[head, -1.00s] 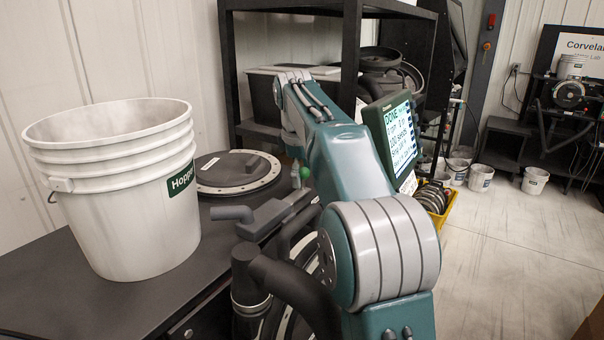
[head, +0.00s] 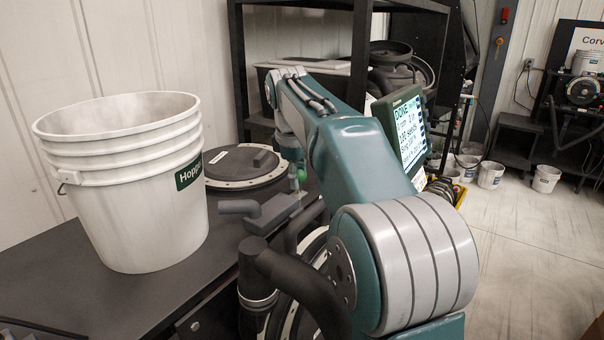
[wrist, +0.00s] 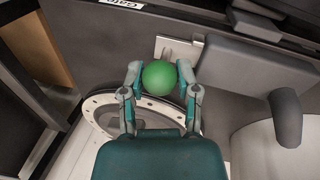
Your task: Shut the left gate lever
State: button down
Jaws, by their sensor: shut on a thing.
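The left gate lever ends in a green ball knob (wrist: 160,78), seen in the wrist view between the fingers of my gripper (wrist: 160,82). The fingers are shut on the knob, one on each side. A pale metal plate (wrist: 178,50) lies just behind the knob, with a "GATE" label (wrist: 122,4) at the top left. In the head view a small part of the green knob (head: 301,174) shows beside my arm, which hides the gripper itself. The lever's shaft is mostly hidden.
A white bucket marked "Hopper" (head: 130,200) stands on the dark bench (head: 50,262) at left. A round lid with a pale ring (head: 243,164) lies behind it. A screen (head: 403,130) reading "DONE" and a seed count is right of my arm. Dark shelving stands behind.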

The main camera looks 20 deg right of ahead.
jog(key=shift+s+f, duration=0.15)
jog(key=shift+f, duration=0.05)
jog(key=shift+c, duration=1.7)
grip_release()
jog(key=shift+a, duration=0.1)
jog(key=shift+a+r, duration=0.1)
jog(key=shift+a, duration=0.05)
notch_tip(320, 180, up, 12)
jog(key=s+a, duration=0.1)
jog(key=shift+s+a, duration=0.25)
jog(key=shift+a, duration=0.15)
jog(key=shift+s+f, duration=0.1)
jog(key=shift+f, duration=0.1)
